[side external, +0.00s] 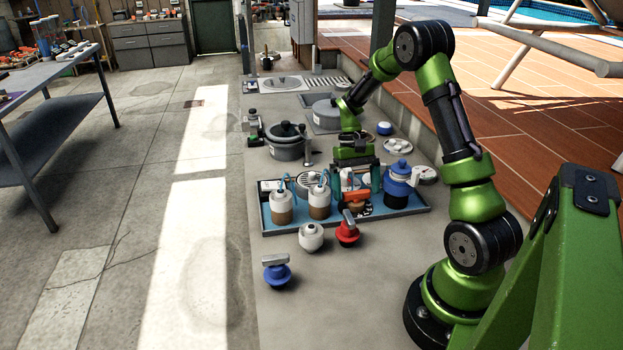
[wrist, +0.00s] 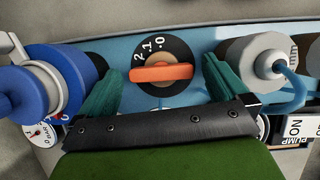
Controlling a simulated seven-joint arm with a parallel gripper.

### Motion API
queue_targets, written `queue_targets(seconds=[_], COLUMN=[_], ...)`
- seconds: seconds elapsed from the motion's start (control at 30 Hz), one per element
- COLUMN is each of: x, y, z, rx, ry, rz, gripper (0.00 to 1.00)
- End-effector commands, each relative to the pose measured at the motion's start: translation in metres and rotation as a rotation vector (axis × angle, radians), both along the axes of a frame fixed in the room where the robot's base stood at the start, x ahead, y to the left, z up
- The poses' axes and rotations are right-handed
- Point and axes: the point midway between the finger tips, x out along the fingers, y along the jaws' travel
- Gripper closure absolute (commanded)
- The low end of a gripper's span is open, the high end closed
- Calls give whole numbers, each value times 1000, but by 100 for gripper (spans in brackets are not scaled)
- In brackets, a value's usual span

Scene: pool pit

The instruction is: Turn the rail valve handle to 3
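The rail valve handle is an orange bar (wrist: 160,73) on a black round dial (wrist: 178,47), lying nearly crosswise in the wrist view. The figures 2, 1 and 0 show on the dial's upper left part; I cannot make out a 3. The orange handle also shows in the side external view (side external: 355,197), low between my fingers. My gripper (wrist: 162,70) is open, with one teal finger on each side of the handle and visible gaps to both ends. In the side external view my gripper (side external: 356,182) points down over the tray. The dial's lower part is partly hidden.
A blue jug (side external: 397,187) stands close right of my gripper, and white-capped bottles (side external: 319,201) stand close left. All are in a shallow blue tray (side external: 412,211). Red (side external: 347,230), white (side external: 311,237) and blue (side external: 276,271) knobs stand in front. A grey pot (side external: 285,144) is behind left.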

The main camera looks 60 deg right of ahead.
Motion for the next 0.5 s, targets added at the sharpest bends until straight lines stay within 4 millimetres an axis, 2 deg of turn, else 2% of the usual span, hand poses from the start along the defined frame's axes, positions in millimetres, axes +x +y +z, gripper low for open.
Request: queue_targets(seconds=[0.27,0.37,0.5], x=[1,5,13], y=[-1,-4,-11], z=[3,14,40], rx=[1,0,-3], ry=[0,-1,-4], rz=[-4,-4,-3], gripper=[0,0,0])
